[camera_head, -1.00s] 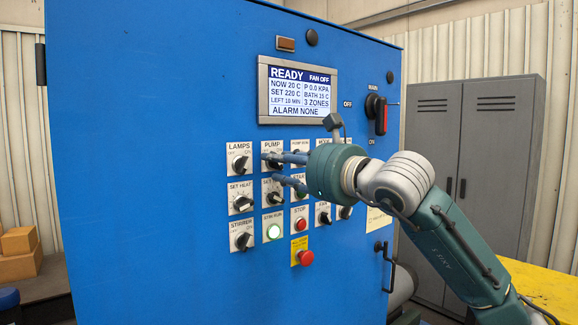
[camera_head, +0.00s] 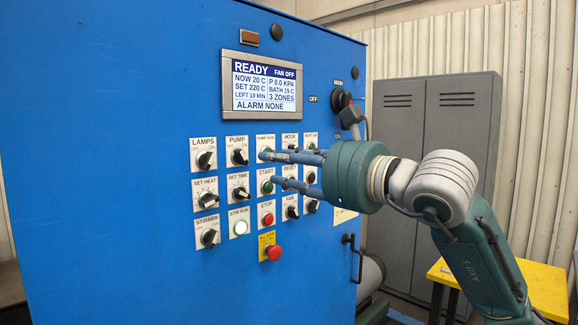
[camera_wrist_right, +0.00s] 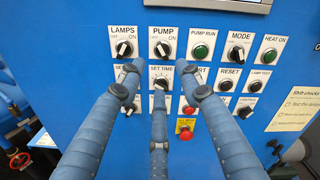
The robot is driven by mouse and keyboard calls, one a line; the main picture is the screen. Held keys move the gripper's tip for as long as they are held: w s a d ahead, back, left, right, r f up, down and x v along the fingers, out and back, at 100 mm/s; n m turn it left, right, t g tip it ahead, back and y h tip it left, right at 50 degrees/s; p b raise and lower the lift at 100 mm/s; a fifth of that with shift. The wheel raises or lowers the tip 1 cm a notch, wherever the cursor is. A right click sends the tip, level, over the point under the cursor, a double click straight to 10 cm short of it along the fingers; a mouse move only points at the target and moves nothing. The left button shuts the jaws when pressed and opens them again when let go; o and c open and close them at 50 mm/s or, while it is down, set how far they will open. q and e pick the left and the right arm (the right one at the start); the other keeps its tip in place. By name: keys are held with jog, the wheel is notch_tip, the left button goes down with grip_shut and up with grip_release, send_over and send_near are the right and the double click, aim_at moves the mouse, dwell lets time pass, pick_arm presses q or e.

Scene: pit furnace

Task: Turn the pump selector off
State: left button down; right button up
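The pump selector (camera_head: 238,157) is a black knob with a white mark on a white PUMP plate, in the top row of the blue panel. It also shows in the wrist view (camera_wrist_right: 162,48), above my fingers and clear of them. My left gripper is not in view.
The lamps selector (camera_head: 205,160) is left of the pump one, the set time knob (camera_head: 240,193) below it. A red mushroom button (camera_head: 273,253) sits lower. The display (camera_head: 263,85) reads READY and ALARM NONE. The STIR RUN lamp (camera_head: 240,228) glows. A door handle (camera_head: 353,257) sticks out at right.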

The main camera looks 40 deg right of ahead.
jog(key=shift+s, duration=0.65)
